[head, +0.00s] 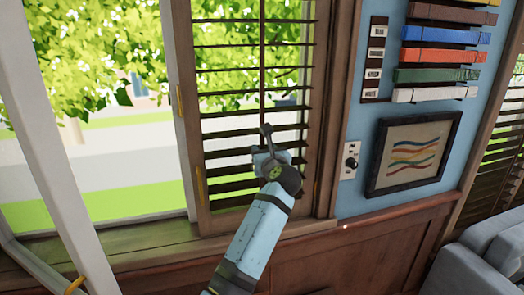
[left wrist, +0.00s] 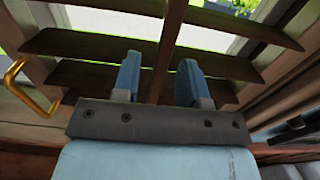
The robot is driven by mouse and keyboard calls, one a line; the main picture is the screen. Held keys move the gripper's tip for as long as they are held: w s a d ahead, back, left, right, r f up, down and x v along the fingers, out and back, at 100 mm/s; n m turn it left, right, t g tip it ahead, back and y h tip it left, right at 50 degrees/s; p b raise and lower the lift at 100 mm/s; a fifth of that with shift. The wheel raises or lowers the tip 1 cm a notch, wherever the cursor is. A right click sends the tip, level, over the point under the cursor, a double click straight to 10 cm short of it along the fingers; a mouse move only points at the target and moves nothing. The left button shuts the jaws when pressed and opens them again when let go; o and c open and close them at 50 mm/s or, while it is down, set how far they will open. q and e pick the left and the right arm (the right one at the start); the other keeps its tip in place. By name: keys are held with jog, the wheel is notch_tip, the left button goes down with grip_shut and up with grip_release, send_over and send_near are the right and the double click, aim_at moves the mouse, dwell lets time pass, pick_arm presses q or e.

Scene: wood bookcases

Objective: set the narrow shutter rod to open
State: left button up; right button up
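The narrow shutter rod (head: 263,60) is a thin dark wooden bar running upright down the middle of the slatted shutter (head: 225,134). Bright gaps show between the slats. My left gripper (head: 268,152) is at the lower part of the rod and hides some of it. In the left wrist view the two blue fingers of the left gripper (left wrist: 160,62) are apart, with the rod (left wrist: 168,45) showing between them. Gaps show on both sides of the rod; whether it lies fully between the fingertips or just beyond them I cannot tell. My right gripper is not in view.
A brass handle (left wrist: 20,88) stands out left of the left gripper. Right of the shutter are a wall switch plate (head: 350,160), a framed picture (head: 413,152) and colored belts (head: 440,56). A grey sofa (head: 480,262) stands at lower right. A wooden sill (head: 150,240) runs below.

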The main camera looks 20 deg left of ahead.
pick_arm(q)
jog(key=b+v, duration=0.2)
jog(key=v, duration=1)
jog(key=shift+s, duration=0.15)
jog(key=shift+d, duration=0.1)
